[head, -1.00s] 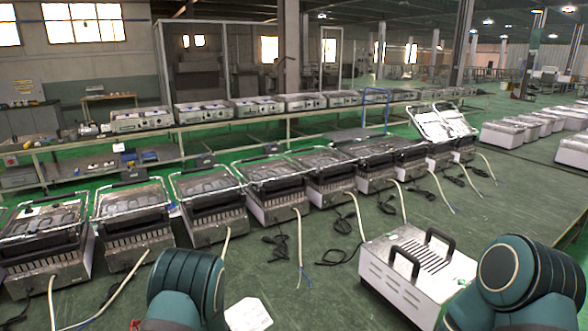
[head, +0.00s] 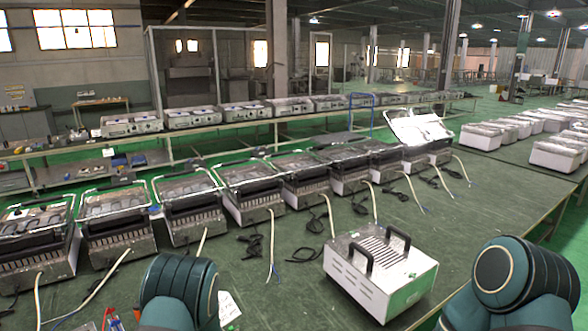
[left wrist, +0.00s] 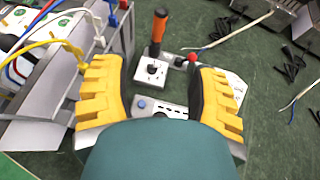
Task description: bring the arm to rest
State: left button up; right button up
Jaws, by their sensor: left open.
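My left gripper (left wrist: 158,78) shows in the left wrist view with its two yellow-padded fingers wide apart. Between and below the fingers is a metal control box (left wrist: 160,108) with a blue button. An orange-handled tool (left wrist: 157,30) and a red-knobbed lever (left wrist: 192,64) stand by it. I cannot tell whether the fingers touch the box; nothing is visibly clamped. In the head view a teal link of my left arm (head: 178,290) is at the bottom left of centre, and my right arm (head: 520,280) is at the bottom right. Neither gripper shows there.
A white box with two black handles (head: 380,272) stands on the green bench between my arms. Behind it runs a row of metal grill units (head: 250,190) with loose cables. Coloured wires (left wrist: 50,40) and a metal rack (left wrist: 110,50) lie left of my left gripper.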

pick_arm(q)
jog(key=s+d+f+n+g+h+b, duration=0.2)
jog(key=s+d+f+n+g+h, duration=0.15)
jog(key=s+f, duration=0.45)
jog(key=s+d+f+n+g+h+b, duration=0.25)
jog(key=s+d+f+n+g, duration=0.35)
jog(key=s, duration=0.5)
jog(key=s+d+f+n+t+h+b, duration=0.1)
jog(key=s+d+n+h+b, duration=0.1)
jog(key=s+d+n+h, duration=0.2)
jog(key=s+d+f+n+t+h+b, duration=0.1)
jog(key=s+d+n+t+h+b, duration=0.1)
jog(key=s+d+n, duration=0.4)
jog(key=shift+s+d+n+h+b, duration=0.2)
jog(key=shift+d+n+h+b, duration=0.4)
jog(key=shift+d+n+h, duration=1.6)
pick_arm(e)
notch_tip(320, 180, down, 10)
jog(key=s, duration=0.1)
jog(key=shift+s+a+f+g, duration=0.15)
jog(key=shift+s+a+g, duration=0.15)
jog(key=shift+s+a, duration=0.1)
pick_arm(q)
jog(key=n, duration=0.1)
jog(key=n+y, duration=0.1)
jog(key=shift+d+n+y, duration=0.2)
jog(key=shift+n+y, duration=0.1)
jog(key=shift+n, duration=0.05)
